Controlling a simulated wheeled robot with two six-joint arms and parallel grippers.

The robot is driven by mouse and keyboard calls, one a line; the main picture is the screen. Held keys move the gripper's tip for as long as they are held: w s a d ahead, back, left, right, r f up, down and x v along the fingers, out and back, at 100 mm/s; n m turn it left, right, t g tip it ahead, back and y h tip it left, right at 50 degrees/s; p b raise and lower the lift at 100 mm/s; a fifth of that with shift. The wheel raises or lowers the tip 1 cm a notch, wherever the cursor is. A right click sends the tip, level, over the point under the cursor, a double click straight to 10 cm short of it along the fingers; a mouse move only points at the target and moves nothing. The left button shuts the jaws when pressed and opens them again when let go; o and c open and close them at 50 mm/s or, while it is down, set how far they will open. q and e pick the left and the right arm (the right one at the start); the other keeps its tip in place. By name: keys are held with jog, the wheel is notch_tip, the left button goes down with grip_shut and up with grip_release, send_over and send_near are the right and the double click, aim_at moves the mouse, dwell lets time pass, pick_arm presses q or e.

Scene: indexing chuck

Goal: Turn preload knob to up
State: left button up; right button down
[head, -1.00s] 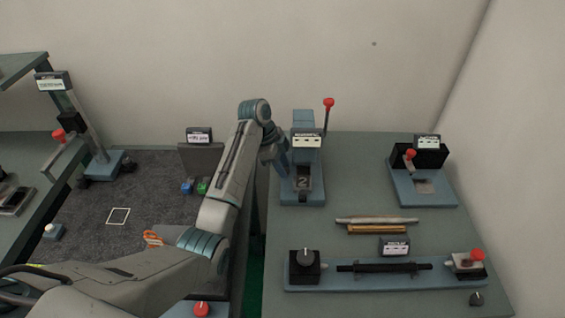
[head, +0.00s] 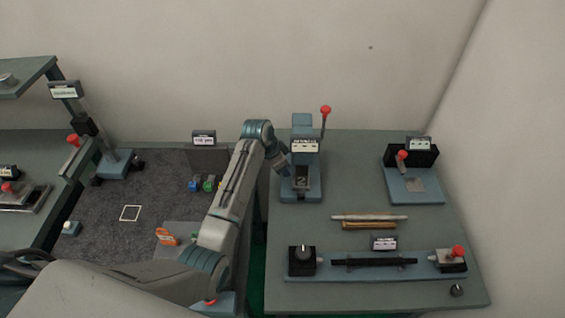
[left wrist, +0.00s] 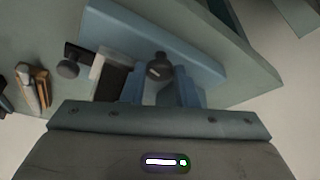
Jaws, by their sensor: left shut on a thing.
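A dark knob (left wrist: 158,70) with a pale pointer mark shows in the left wrist view, on the blue body of a fixture. My left gripper (left wrist: 160,92) has its two blue fingers on either side of this knob and is shut on it. In the head view my left gripper (head: 283,164) is at the left side of the blue upright fixture (head: 301,190) with the "2" window, and the knob is hidden there. The knob's label cannot be read, and its exact pointer direction is hard to tell. My right gripper is not in view.
A black box with another knob (head: 303,253) sits on a long blue base (head: 345,272) at the front. Two rods (head: 370,217) lie behind it. A red-topped lever (head: 325,112) rises beside the upright fixture. A clamp fixture (head: 412,185) stands at right.

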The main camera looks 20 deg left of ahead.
pick_arm(q)
jog(key=shift+r, duration=0.1)
dwell(0.5)
jog(key=o, duration=1)
jog(key=b+v, duration=0.3)
jog(key=v, duration=0.7)
jog(key=shift+s+r, duration=0.2)
jog(key=shift+r, duration=0.1)
jog(key=shift+a, duration=0.1)
